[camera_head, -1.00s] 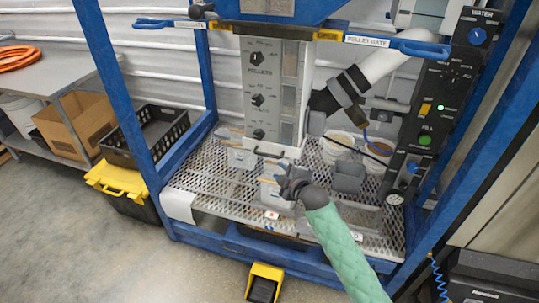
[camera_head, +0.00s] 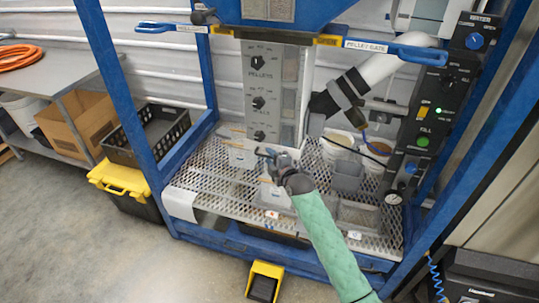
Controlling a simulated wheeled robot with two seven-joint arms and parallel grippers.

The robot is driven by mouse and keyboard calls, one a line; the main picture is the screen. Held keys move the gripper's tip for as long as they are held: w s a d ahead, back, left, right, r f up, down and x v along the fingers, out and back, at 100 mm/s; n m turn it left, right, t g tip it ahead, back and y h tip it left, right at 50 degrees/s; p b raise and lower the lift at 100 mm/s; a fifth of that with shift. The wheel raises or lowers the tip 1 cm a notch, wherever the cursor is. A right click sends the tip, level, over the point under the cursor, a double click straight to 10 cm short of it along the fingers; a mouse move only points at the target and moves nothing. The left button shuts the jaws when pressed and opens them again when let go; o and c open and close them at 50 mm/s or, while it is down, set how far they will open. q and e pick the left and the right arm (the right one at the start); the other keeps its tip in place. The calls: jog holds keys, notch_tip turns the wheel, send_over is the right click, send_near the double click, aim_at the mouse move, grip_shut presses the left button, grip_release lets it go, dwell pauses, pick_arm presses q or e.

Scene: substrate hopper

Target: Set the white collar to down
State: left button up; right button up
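The white collar (camera_head: 292,152) is at the lower end of the upright grey chute, below the panel of black knobs (camera_head: 258,102). My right gripper (camera_head: 272,158) is at the collar's front, by its handle, and hides part of it. The fingers are small and dark here, so I cannot tell whether they are open, shut or touching the handle. My green-sleeved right arm reaches up from the bottom right. My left gripper is not in view.
A perforated metal deck (camera_head: 210,180) lies below the chute, with a grey bin (camera_head: 347,176) and white buckets to the right. Blue frame posts (camera_head: 118,85) stand on both sides. A black control panel (camera_head: 425,130) is at the right. A yellow pedal (camera_head: 264,282) is on the floor.

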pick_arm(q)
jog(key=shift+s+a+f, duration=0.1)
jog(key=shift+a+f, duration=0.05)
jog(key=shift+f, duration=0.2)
pick_arm(e)
jog(key=shift+w+a+f, duration=0.1)
jog(key=shift+w+a, duration=0.15)
jog(key=shift+w, duration=0.15)
grip_shut()
